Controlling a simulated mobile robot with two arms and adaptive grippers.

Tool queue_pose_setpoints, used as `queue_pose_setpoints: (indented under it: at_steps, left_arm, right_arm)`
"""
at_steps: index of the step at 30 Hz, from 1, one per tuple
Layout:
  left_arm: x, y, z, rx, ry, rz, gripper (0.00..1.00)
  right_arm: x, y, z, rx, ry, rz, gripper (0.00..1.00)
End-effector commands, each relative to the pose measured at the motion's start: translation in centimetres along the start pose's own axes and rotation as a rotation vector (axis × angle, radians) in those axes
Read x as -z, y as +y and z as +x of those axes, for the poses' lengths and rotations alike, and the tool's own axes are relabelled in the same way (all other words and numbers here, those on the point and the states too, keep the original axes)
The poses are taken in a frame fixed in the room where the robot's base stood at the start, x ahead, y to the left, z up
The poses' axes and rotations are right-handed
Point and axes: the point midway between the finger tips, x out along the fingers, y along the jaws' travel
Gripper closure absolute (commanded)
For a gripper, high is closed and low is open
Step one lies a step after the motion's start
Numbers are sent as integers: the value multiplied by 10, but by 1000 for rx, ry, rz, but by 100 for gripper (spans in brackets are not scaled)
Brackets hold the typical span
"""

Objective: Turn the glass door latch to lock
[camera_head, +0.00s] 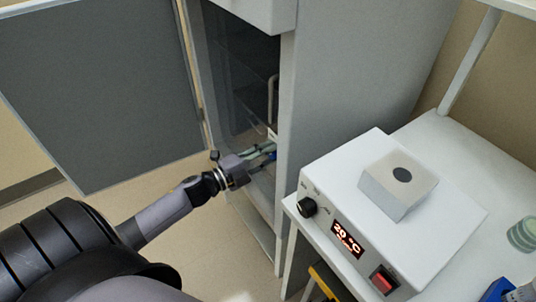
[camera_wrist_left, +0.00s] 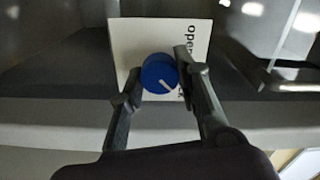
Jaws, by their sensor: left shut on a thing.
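The latch is a round blue knob (camera_wrist_left: 160,73) with a white pointer line, on a white plate (camera_wrist_left: 127,45). The plate reads "open" along its right side; a lower word is mostly hidden by my finger. The pointer slants to the lower right in the wrist view. My left gripper (camera_wrist_left: 157,79) is shut on the knob, one finger on each side. In the head view my left gripper (camera_head: 262,154) reaches the dark glass door (camera_head: 246,95) of the tall cabinet, and only a bit of the blue knob (camera_head: 273,155) shows. My right gripper is not seen.
A grey door panel (camera_head: 105,95) stands open at the left. A bench (camera_head: 465,155) at the right holds a white heater box (camera_head: 345,190) with a small block (camera_head: 398,185) on top. A vertical handle (camera_head: 272,98) is above the knob.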

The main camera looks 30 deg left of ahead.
Motion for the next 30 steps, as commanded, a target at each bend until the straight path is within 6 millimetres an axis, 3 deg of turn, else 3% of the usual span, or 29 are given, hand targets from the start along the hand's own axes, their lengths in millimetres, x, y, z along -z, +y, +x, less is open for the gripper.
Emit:
queue_pose_setpoints:
  at_steps: [4, 5, 14, 24, 30]
  left_arm:
    - [1, 1, 0, -1, 1, 1, 98]
    - [1, 1, 0, -1, 1, 1, 69]
    - [0, 0, 0, -1, 1, 0, 49]
    - [0, 1, -3, -1, 0, -1, 49]
    - [0, 2, -31, -5, -1, -3, 49]
  right_arm:
    - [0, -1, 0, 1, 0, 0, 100]
    - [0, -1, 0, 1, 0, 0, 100]
    - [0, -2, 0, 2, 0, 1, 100]
    - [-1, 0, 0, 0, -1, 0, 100]
    - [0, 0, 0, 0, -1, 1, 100]
